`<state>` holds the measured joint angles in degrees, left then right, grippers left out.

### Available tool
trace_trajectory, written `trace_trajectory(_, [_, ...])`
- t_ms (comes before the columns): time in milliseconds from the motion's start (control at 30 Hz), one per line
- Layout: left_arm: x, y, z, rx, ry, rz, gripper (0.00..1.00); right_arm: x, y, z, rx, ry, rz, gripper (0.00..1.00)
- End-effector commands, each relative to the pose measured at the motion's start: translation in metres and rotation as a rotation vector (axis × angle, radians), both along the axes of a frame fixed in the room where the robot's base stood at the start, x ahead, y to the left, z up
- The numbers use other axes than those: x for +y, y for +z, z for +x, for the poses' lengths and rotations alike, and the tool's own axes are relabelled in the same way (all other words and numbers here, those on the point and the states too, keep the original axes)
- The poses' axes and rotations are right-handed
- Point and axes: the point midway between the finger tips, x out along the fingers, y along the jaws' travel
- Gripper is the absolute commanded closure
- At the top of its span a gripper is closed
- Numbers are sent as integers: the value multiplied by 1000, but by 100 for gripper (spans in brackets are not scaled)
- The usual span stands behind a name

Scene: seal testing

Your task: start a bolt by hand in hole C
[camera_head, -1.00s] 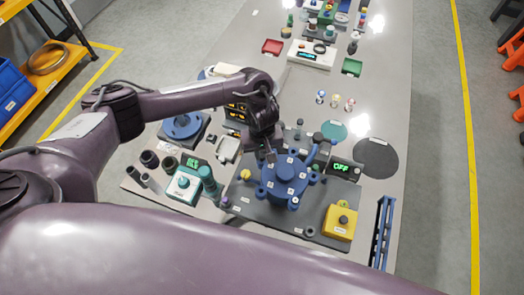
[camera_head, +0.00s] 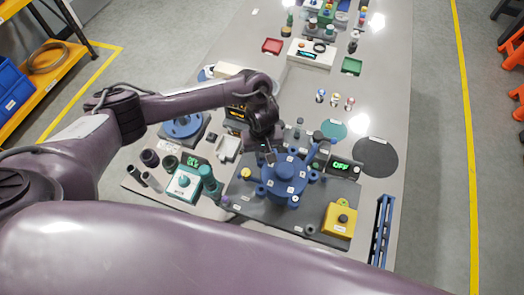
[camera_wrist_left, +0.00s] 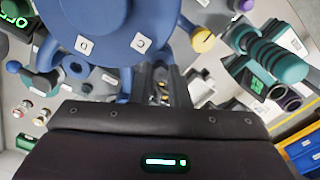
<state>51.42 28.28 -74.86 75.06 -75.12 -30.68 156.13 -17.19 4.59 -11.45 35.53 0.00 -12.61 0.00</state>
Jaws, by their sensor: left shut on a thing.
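A round blue flanged body (camera_head: 283,180) with several lugs and small white labels stands on a dark plate (camera_head: 240,197). It also fills the top of the left wrist view (camera_wrist_left: 105,25). My left gripper (camera_head: 270,158) points down at the back edge of the blue body. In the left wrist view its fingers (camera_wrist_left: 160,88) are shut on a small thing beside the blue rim. That thing is mostly hidden; small brassy spots show between the fingers. My right gripper is out of view.
A yellow box with a dark button (camera_head: 340,220) stands at the plate's front right corner. A display reading OFF (camera_head: 341,166) is right of the blue body. A teal-handled tool (camera_head: 209,182) stands upright at left. A blue rack (camera_head: 382,230) lies near the table's right edge.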

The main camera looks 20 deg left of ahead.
Motion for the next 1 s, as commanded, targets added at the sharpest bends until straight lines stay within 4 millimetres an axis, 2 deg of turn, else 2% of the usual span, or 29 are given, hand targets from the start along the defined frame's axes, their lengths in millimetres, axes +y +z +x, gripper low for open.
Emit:
trace_trajectory(333, [1, -3, -2, 5, -324, 1, 100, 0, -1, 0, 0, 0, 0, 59])
trace_trajectory(700, [1, -4, -3, 7, -374, 2, 100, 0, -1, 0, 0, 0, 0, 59])
trace_trajectory(1000, [1, -5, -4, 9, -683, 1, 100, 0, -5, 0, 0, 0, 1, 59])
